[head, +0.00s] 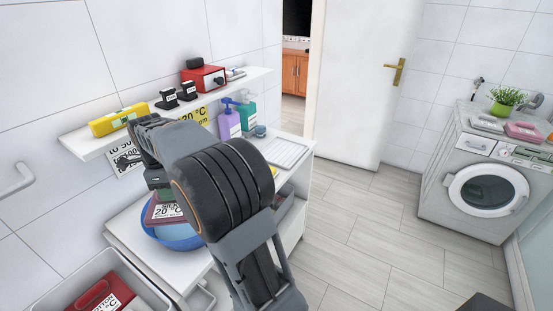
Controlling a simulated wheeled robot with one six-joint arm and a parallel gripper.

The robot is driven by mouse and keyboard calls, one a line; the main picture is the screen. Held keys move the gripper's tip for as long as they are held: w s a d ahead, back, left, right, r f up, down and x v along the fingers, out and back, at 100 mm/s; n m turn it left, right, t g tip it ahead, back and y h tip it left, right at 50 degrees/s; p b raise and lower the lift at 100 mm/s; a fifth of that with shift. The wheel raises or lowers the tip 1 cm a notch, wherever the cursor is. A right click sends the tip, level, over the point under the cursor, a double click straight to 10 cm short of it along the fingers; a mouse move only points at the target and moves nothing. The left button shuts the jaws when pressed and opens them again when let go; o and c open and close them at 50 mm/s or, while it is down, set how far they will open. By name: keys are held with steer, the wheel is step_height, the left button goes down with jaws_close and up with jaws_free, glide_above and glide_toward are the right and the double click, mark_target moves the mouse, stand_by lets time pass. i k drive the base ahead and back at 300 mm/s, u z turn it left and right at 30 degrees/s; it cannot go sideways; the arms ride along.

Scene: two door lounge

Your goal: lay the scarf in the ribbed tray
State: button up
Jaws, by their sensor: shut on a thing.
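My gripper (158,180) is low over the blue basin (180,242), partly hidden behind my arm. It is shut on what looks like the scarf (163,214), a folded mauve piece with a white label reading SILK 20 °C. The piece is at the basin's mouth; I cannot tell whether it touches the basin. A small green patch (165,194) shows between gripper and mauve piece; I cannot tell what it is. The white ribbed tray (286,153) lies on the counter to the right, beyond my arm.
A wall shelf (90,144) carries a yellow pack, dark small items and a red box (204,78). Purple (229,122) and teal bottles stand behind the arm. A grey bin (45,300) with a red labelled item is lower left. A washing machine (485,185) stands right; the floor between is open.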

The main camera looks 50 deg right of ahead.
mark_target(279, 154)
steer(key=u, duration=3.25)
steer(key=k, duration=2.8)
steer(key=z, duration=1.6)
